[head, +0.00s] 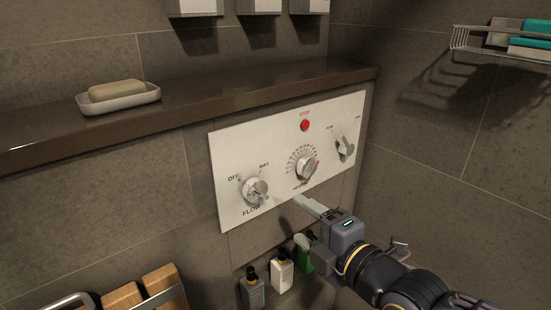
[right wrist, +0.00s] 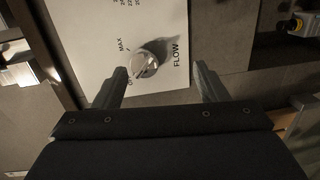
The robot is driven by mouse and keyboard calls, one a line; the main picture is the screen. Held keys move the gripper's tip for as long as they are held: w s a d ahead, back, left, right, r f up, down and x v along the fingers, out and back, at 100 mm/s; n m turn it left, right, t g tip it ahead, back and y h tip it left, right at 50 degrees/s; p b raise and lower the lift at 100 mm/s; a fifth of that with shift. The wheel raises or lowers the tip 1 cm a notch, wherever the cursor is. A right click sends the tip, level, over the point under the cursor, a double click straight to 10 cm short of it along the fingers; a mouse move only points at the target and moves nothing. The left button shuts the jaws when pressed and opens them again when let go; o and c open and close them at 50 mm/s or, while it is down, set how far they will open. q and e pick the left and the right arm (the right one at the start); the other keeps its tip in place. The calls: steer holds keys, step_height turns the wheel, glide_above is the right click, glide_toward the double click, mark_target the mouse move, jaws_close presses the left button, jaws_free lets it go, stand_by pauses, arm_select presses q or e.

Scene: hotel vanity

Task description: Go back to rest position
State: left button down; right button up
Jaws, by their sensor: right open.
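My right gripper (head: 312,206) reaches in from the lower right, in front of the lower part of the white control panel (head: 223,160). In the right wrist view its two fingers (right wrist: 160,70) stand wide apart and empty. The FLOW knob (head: 256,190) also shows in the right wrist view (right wrist: 145,65), between the fingers in the picture. No contact shows. A round dial (head: 306,168), a red STOP button (head: 305,125) and a lever knob (head: 345,147) are farther right on the panel. My left gripper is not in view.
A dark ledge (head: 220,95) runs above the panel, with a soap bar (head: 117,90) on a white dish (head: 120,103). Several bottles (head: 281,271) stand below the panel, close to my right arm. A wire rack (head: 480,40) hangs at upper right. Wooden blocks (head: 163,284) are at lower left.

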steer(key=s+d+f+m+g+h, duration=0.2)
steer(key=s+d+f+m+h, duration=0.15)
steer(key=d+f+m, duration=0.4)
steer(key=s+d+f+m+g+h, duration=0.1)
steer(key=s+d+f+m+g, duration=0.25)
steer(key=s+m, duration=0.4)
steer(key=s+d+f+m+g+h, duration=0.1)
steer(key=s+d+f+m+g, duration=0.3)
steer(key=m, duration=0.6)
step_height(320, 180, up, 30)
steer(key=s+a+p, duration=0.2)
steer(key=p, duration=2.9)
steer(key=shift+s+r+m+t, duration=0.15)
steer(key=shift+s+m+t, duration=0.05)
steer(key=shift+m+t, duration=0.25)
